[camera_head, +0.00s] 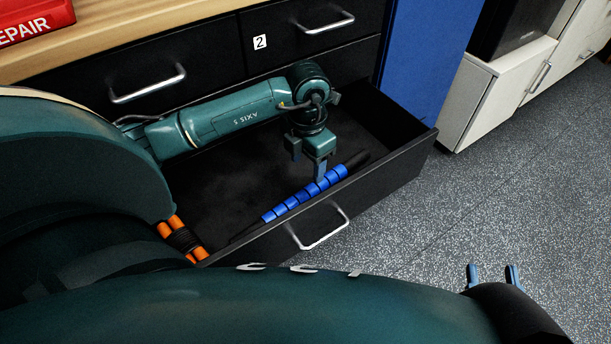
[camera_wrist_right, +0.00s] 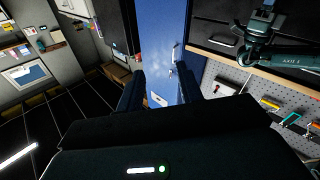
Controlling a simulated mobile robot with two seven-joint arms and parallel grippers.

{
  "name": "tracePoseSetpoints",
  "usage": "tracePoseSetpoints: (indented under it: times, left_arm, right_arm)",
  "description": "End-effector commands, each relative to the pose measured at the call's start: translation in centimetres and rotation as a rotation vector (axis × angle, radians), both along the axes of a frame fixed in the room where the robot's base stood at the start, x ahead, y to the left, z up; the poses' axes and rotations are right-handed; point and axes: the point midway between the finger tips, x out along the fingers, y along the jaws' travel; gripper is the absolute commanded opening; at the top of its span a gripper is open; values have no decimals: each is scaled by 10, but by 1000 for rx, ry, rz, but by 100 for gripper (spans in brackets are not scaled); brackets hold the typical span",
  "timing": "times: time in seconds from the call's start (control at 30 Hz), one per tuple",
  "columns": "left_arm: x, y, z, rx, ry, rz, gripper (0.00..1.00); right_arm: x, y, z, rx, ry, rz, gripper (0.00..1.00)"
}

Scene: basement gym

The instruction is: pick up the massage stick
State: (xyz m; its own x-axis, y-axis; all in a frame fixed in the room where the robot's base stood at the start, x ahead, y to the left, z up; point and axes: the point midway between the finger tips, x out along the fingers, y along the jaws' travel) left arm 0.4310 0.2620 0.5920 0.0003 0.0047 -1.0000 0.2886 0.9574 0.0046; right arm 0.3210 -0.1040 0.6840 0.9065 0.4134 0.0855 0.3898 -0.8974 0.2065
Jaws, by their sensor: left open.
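The massage stick (camera_head: 283,207), with blue segmented rollers and black ends, lies diagonally along the front wall inside the open drawer (camera_head: 395,162). My left gripper (camera_head: 306,166) points down into the drawer, just above and behind the stick's middle. Its fingers are apart with nothing visible between them. One finger overlaps the blue rollers in the head view; I cannot tell whether it touches them. My right gripper (camera_head: 492,275) is at the lower right, away from the drawer. Its fingers are apart and empty, and it also shows in the right wrist view (camera_wrist_right: 158,85).
An orange-and-black object (camera_head: 183,239) lies at the drawer's left end, partly hidden by my arm. Closed drawers with metal handles are behind. A red box (camera_head: 30,20) stands on the wooden worktop (camera_head: 120,42). A blue cabinet (camera_head: 425,60) is to the right; grey floor there is clear.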

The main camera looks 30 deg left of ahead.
Motion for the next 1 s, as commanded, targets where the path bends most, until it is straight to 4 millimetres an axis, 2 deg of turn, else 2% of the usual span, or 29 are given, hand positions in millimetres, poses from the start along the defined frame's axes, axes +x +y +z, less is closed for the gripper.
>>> tracePoseSetpoints:
  times: [0.03,0.2,0.53,0.73,1.0]
  left_arm:
    - [0,0,-20,-2,2,0,57]
    - [0,-1,-47,-3,1,-1,57]
    - [1,0,-66,-5,0,-1,57]
    - [3,2,-95,-5,1,0,57]
    - [3,3,-110,-5,0,0,57]
  right_arm:
    - [-1,3,-9,11,-34,15,36]
    - [1,8,-7,74,-61,38,36]
    - [2,11,-4,130,-61,57,36]
    - [2,15,-8,197,-65,88,36]
    - [11,13,20,177,-237,109,36]
